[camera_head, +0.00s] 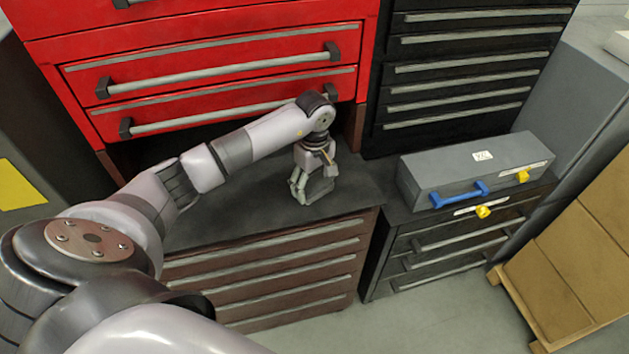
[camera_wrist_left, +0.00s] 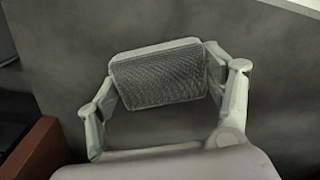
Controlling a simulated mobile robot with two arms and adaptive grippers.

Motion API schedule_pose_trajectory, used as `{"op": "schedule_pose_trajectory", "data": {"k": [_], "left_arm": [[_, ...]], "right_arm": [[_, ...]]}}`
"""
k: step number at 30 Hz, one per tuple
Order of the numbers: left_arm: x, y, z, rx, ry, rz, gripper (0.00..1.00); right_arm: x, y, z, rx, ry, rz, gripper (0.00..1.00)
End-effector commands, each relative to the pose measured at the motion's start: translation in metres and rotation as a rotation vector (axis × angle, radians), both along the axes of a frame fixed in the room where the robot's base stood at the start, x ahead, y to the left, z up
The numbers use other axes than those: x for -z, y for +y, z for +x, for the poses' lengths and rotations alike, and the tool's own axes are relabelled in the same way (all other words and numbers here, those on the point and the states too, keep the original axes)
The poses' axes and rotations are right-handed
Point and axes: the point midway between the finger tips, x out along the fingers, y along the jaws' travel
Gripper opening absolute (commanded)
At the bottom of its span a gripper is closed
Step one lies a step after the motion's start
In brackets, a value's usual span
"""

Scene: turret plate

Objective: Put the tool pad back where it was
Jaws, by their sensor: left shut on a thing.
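The tool pad (camera_wrist_left: 162,76) is a small block with a dark, textured face and a light grey edge, seen in the left wrist view. My left gripper (camera_head: 313,192) is shut on it, with one finger at each side of the pad. In the head view the gripper points down close over the dark top of the brown drawer cabinet (camera_head: 215,215). The pad is too small there to make out clearly. I cannot tell whether the pad touches the surface. My right gripper is not in view.
A red drawer cabinet (camera_head: 200,55) stands behind the worktop, with a black one (camera_head: 460,70) to its right. A grey case (camera_head: 470,170) with a blue handle sits on a low drawer unit at right. Cardboard boxes (camera_head: 580,260) stand at far right. The worktop around my gripper looks clear.

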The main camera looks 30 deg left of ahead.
Motion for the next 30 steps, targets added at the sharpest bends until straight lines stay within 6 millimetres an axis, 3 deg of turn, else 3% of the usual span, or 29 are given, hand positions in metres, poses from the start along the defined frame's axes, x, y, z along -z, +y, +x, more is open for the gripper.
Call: {"op": "schedule_pose_trajectory", "data": {"k": [6, 7, 15, 28, 30], "left_arm": [[0.005, 0.000, 0.000, 0.000, 0.000, 0.000, 0.48], [0.003, 0.000, 0.000, 0.000, 0.000, -0.001, 0.76], [0.003, 0.000, 0.000, 0.000, 0.000, -0.001, 0.94], [-0.003, 0.000, 0.000, 0.000, 0.001, -0.001, 0.94], [-0.008, 0.000, 0.001, 0.001, -0.003, 0.000, 0.94]], "right_arm": [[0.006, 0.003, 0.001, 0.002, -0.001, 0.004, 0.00], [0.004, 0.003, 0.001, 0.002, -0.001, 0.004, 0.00], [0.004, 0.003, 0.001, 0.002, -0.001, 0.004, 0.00], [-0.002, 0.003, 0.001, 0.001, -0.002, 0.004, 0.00], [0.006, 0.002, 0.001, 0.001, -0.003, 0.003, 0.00]]}}
